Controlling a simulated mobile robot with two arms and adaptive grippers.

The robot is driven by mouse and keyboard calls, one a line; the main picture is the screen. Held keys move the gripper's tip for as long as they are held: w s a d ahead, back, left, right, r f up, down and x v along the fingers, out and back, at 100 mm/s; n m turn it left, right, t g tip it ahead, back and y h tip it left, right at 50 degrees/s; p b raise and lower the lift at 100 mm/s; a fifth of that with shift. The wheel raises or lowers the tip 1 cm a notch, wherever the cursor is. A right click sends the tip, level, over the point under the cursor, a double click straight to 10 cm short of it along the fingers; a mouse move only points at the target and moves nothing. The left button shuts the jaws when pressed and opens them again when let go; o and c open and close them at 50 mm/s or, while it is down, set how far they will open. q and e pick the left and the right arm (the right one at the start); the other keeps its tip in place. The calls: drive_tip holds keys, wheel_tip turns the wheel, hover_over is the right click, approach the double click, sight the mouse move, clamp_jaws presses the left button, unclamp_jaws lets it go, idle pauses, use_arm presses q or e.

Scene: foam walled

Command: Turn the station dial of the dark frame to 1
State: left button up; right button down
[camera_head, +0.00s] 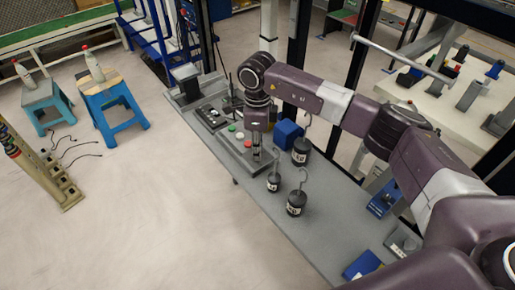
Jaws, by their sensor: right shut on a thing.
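The control box (231,149) with green, white and red buttons sits on the long grey bench, next to the posts of the dark frame (300,50). My right gripper (256,158) points straight down at the near end of this box, beside the red button (248,143). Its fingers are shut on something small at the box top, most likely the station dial. The dial itself is hidden by the fingers, so its setting cannot be read. My left gripper is not in view.
Several black hooked weights (296,205) stand on the grey bench (262,215) close to the right of my gripper. A blue block (288,133) is behind it.

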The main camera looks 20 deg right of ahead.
drive_tip(key=c, duration=1.8)
unclamp_jaws()
drive_tip(key=shift+r, duration=0.1)
drive_tip(key=shift+o, duration=0.2)
wheel_tip(320, 180, up, 12)
drive_tip(key=shift+a, duration=0.1)
